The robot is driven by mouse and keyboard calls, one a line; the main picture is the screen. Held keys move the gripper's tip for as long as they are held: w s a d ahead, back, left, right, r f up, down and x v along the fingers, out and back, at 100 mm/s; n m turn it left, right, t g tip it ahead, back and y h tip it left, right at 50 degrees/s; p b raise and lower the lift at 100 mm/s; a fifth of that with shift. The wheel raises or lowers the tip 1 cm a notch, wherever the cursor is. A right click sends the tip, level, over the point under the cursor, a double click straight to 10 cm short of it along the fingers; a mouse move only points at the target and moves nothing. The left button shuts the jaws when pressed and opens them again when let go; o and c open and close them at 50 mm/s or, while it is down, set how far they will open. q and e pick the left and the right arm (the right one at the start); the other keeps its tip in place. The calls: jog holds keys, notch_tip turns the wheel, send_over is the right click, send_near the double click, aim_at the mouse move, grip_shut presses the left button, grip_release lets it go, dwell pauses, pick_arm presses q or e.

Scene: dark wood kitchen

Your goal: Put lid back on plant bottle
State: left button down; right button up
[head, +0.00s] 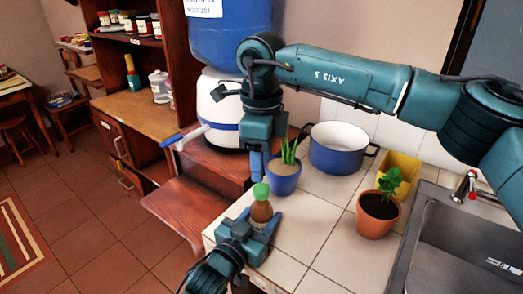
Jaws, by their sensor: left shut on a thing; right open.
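The plant bottle (261,211) is small and brownish and stands upright near the left edge of the tiled counter. A green lid (261,191) sits at its top; I cannot tell whether it is fully seated. My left gripper (259,222) is shut on the bottle's lower body from the front, hiding part of it. My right gripper (260,174) points down just above the lid. It is open with nothing visible between its fingers, and its fingertips are close to the lid.
A blue pot with an aloe-like plant (284,175) stands right behind the bottle. A blue-white cooking pot (339,148), a terracotta potted plant (378,213) and a yellow container (401,172) stand further right, beside the sink (440,245). The counter's front middle is clear.

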aim_at(262, 188)
notch_tip(262, 188, down, 6)
jog(key=shift+f, duration=0.25)
jog(key=shift+c, duration=0.2)
jog(key=c, duration=1)
jog(key=o, duration=1.2)
jog(key=shift+r, duration=0.15)
notch_tip(262, 188, up, 12)
